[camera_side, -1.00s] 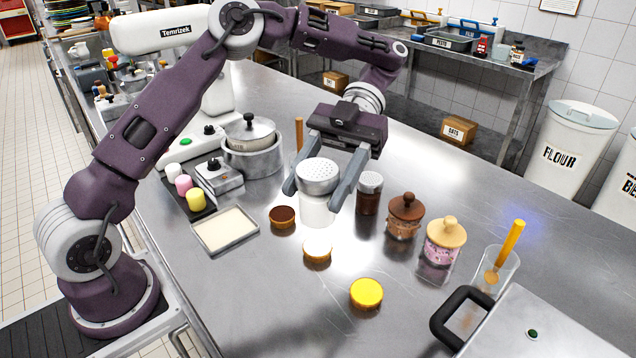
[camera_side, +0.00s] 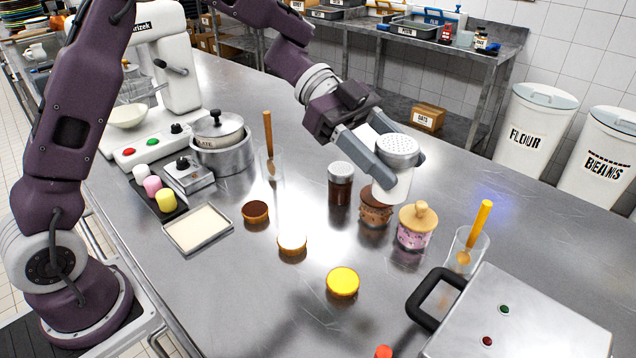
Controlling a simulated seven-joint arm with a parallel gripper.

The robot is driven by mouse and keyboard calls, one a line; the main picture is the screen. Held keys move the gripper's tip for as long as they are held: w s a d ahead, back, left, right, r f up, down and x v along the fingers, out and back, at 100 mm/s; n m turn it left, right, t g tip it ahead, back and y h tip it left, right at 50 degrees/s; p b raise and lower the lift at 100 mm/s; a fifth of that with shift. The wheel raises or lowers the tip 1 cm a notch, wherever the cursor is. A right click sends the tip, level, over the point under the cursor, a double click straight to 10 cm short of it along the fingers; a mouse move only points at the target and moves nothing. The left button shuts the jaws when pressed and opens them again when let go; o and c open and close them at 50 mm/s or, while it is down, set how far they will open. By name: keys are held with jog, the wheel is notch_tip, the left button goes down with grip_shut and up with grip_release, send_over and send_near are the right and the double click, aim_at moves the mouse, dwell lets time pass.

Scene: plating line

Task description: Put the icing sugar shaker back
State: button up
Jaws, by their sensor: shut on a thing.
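The icing sugar shaker (camera_side: 391,184) is a white cylinder with a perforated silver lid. My gripper (camera_side: 396,160) is shut on it, with the fingers on either side near its top. The shaker is slightly tilted and appears to be held above the steel worktop. It covers part of a brown jar with a knobbed lid (camera_side: 375,208). A dark shaker with a silver lid (camera_side: 340,185) stands to its left.
A pink jar with a wooden lid (camera_side: 415,228) stands close to the right. Chocolate (camera_side: 255,211), white-topped (camera_side: 292,244) and yellow (camera_side: 342,282) tarts sit in front. A glass with a yellow-handled tool (camera_side: 468,250) and a steel appliance (camera_side: 520,325) stand at the right.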

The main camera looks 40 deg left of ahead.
jog(key=w+a+f+n+t+y, duration=0.3)
jog(key=w+a+f+n+t, duration=0.1)
jog(key=w+a+n+t, duration=0.6)
jog(key=w+a+f+n+t+y, duration=0.1)
jog(key=a+f+n+t+y, duration=0.2)
jog(key=a, duration=0.5)
jog(key=w+a+f+n+y, duration=0.2)
jog(key=a+n+y, duration=0.1)
jog(key=a+y, duration=0.3)
jog(key=shift+h, duration=0.3)
jog(key=f, duration=0.3)
jog(key=a+f, duration=0.1)
jog(key=f, duration=0.2)
jog(key=a+f, duration=0.1)
jog(key=f, duration=0.2)
jog(key=shift+s+a+f, duration=0.1)
jog(key=shift+s, duration=0.05)
jog(key=shift+f+t, duration=0.3)
jog(key=shift+f, duration=0.05)
jog(key=shift+f, duration=0.15)
jog(key=o, duration=1.2)
